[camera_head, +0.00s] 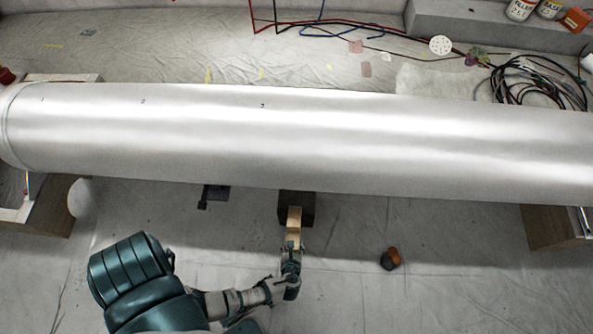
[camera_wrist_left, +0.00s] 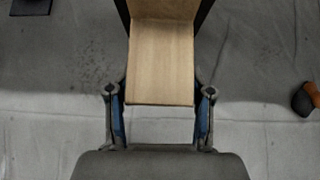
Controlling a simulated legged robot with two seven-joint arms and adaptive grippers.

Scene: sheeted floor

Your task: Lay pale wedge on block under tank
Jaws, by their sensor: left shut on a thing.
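The pale wedge (camera_head: 294,220) is light wood and also shows in the left wrist view (camera_wrist_left: 160,65). My left gripper (camera_head: 291,247) is shut on its near end, with one finger on each side in the left wrist view (camera_wrist_left: 161,98). The wedge's far end overlaps the dark block (camera_head: 309,208) in the head view; I cannot tell whether it touches the block. The block's dark edges show beside the wedge's far end in the wrist view (camera_wrist_left: 205,12). The tank (camera_head: 300,140), a long silvery cylinder, hides the block's far part. My right gripper is not in view.
Wooden supports stand under the tank at left (camera_head: 50,205) and right (camera_head: 548,230). An orange and dark lump (camera_head: 390,259) lies right of my gripper. A dark flat piece (camera_head: 215,194) lies left of the block. Cables (camera_head: 535,82) lie behind the tank. The near floor is mostly clear.

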